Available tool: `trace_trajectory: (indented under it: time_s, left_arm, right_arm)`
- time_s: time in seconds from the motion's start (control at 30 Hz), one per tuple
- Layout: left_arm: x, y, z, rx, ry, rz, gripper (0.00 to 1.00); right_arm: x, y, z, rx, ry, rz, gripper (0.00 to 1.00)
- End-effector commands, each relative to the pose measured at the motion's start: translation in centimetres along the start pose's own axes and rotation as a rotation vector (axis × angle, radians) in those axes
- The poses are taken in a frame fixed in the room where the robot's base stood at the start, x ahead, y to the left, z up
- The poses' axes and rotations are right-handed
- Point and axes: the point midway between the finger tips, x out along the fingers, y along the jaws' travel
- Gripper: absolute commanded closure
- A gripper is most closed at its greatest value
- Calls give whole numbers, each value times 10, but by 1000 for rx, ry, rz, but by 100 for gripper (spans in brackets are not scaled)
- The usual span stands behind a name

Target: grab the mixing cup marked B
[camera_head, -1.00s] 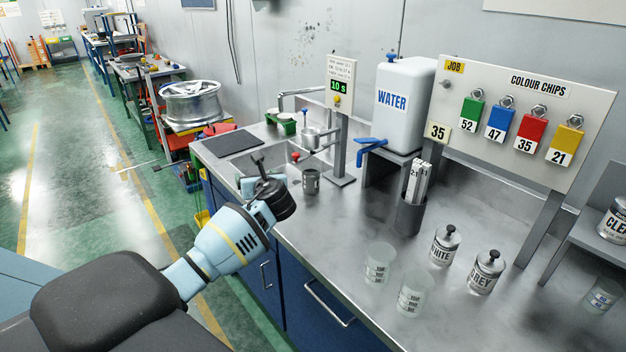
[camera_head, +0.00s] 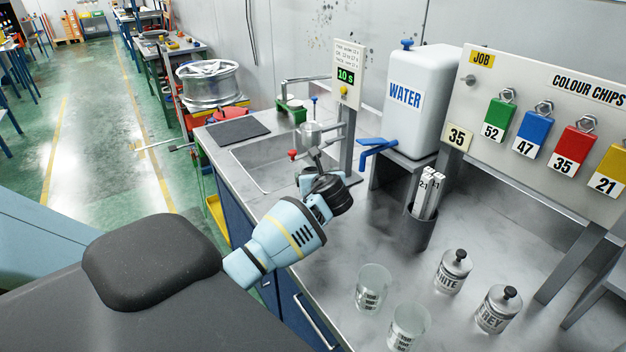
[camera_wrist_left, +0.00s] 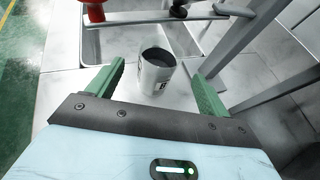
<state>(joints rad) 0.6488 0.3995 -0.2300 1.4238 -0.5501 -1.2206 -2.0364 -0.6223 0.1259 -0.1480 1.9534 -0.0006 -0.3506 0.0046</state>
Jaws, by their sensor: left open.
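The mixing cup (camera_wrist_left: 155,75) stands upright on the steel bench in the left wrist view. It is grey with dark contents or a dark inside, and a white label with a partly visible letter that looks like B. My left gripper (camera_wrist_left: 158,72) is open, with one green finger on each side of the cup and gaps between them and its wall. In the head view my left gripper (camera_head: 316,165) is over the bench in front of the sink, and the cup is hidden behind it. My right gripper is not in view.
The sink (camera_head: 262,165) lies behind my gripper. A sign post (camera_head: 346,110), a water tank (camera_head: 418,105) and a stick holder (camera_head: 420,228) stand to its right. Two clear cups (camera_head: 373,285) and WHITE (camera_head: 453,270) and GREY (camera_head: 497,308) containers stand nearer the front.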

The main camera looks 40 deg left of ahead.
Motion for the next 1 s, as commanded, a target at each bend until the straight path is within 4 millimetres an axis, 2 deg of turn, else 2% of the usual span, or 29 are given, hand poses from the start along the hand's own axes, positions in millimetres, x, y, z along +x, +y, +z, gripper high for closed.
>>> trace_trajectory:
  time_s: [0.1,0.27,0.63,0.93,1.0]
  left_arm:
    - [12,1,-3,2,4,3,21]
    - [15,1,-2,1,2,1,21]
    - [60,3,-7,5,4,3,21]
    - [63,3,-3,1,1,-1,21]
    - [63,3,-3,1,1,0,29]
  right_arm:
    - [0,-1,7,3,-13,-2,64]
    - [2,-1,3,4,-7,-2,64]
    - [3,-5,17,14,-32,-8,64]
    - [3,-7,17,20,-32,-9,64]
    - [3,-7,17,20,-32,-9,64]
